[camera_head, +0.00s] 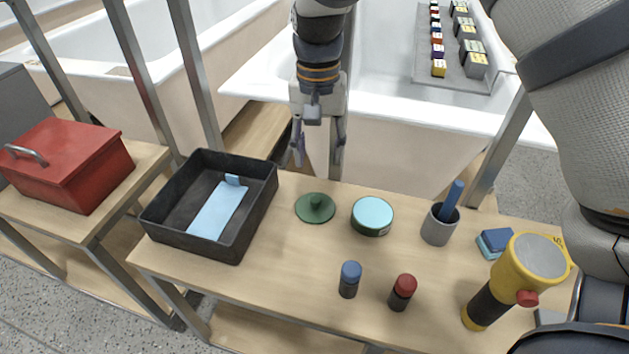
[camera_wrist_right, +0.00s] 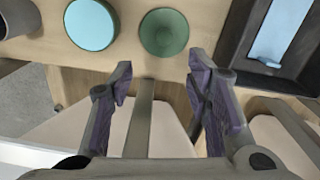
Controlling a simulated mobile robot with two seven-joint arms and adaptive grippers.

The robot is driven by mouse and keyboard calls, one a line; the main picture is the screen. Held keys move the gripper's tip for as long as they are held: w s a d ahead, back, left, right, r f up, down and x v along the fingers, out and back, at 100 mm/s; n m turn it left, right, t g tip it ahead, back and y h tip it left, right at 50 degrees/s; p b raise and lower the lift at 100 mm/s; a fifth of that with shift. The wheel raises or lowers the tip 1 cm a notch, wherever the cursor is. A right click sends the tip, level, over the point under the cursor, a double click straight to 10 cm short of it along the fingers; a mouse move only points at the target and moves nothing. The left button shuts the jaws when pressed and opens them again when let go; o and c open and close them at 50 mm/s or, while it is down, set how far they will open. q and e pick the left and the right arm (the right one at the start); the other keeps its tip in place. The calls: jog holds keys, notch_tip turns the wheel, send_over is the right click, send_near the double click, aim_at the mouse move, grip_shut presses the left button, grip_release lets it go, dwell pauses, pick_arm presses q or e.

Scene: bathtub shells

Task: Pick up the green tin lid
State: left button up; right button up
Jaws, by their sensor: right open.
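My right gripper (camera_head: 318,160) is open and empty beyond the table's far edge, behind the lid. In the right wrist view the lid (camera_wrist_right: 164,32) lies ahead of the open fingertips (camera_wrist_right: 160,68), apart from them. The round tin (camera_head: 372,216) has a light blue top and a dark green side; it also shows in the wrist view (camera_wrist_right: 91,24). My left gripper is not in view.
A black tray (camera_head: 262,200) holding a light blue item stands left of the lid. A grey cup (camera_head: 438,229) with a blue stick, blue-capped (camera_head: 349,280) and red-capped (camera_head: 402,292) bottles and a yellow flashlight (camera_head: 515,275) stand right. A red toolbox (camera_head: 70,162) is far left.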

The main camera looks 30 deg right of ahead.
send_over(316, 198)
jog(key=f, duration=0.5)
jog(key=shift+s+f, duration=0.1)
jog(key=shift+s, duration=0.3)
jog(key=f, duration=0.4)
jog(key=f+b, duration=0.1)
jog(key=f, duration=0.1)
jog(key=shift+w+a+f, duration=0.15)
jog(key=shift+w+f, duration=0.2)
jog(key=shift+w, duration=0.05)
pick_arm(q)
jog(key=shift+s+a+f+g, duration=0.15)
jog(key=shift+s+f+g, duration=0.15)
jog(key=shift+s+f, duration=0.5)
pick_arm(e)
grip_shut()
